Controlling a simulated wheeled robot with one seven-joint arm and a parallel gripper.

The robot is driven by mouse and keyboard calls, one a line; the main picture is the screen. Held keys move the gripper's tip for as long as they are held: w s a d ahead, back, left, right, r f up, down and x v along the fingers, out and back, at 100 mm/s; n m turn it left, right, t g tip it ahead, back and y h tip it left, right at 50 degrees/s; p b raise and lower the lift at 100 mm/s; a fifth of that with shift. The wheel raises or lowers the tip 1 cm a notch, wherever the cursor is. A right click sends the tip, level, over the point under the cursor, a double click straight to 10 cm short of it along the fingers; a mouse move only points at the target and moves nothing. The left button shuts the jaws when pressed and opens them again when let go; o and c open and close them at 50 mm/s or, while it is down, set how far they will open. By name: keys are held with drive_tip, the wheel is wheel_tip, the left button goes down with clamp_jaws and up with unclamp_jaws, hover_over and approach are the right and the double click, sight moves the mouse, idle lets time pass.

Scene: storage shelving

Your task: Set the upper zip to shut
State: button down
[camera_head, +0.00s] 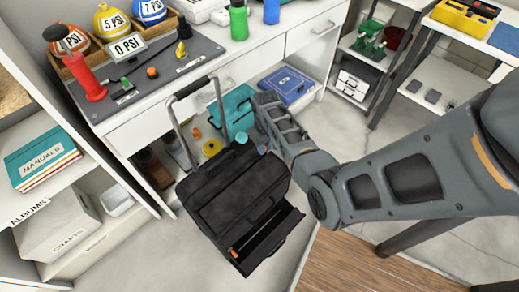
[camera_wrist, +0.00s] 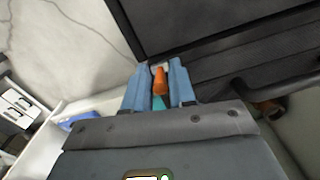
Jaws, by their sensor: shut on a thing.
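A black wheeled bag (camera_head: 225,190) with a raised grey pull handle (camera_head: 177,118) stands on the floor. Its lower front pocket (camera_head: 272,240) hangs open, with an orange zip pull (camera_head: 235,253) at its left corner. The bag's dark side (camera_wrist: 215,25) fills the upper right of the wrist view. There, my gripper (camera_wrist: 160,80) has its blue fingers closed around another orange pull (camera_wrist: 160,78), at the bag's edge. In the head view my gripper is at the bag's far right top corner, mostly hidden by my arm. I cannot tell how far the upper zip is drawn.
A white workbench (camera_head: 120,122) with a dark mat stands behind the bag. Below it are a teal case (camera_head: 235,103) and a blue box (camera_head: 287,83). Shelves with books (camera_head: 42,160) are at left. A wooden surface (camera_head: 350,265) lies at front right. Floor left of the bag is clear.

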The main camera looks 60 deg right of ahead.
drive_tip(key=shift+d, duration=0.3)
drive_tip(key=c, duration=1.2)
unclamp_jaws()
drive_tip(key=shift+o, duration=0.2)
wheel_tip(320, 180, up, 8)
drive_tip(key=shift+f+p, duration=0.1)
drive_tip(key=shift+p, duration=0.8)
drive_tip(key=shift+s+a, duration=0.1)
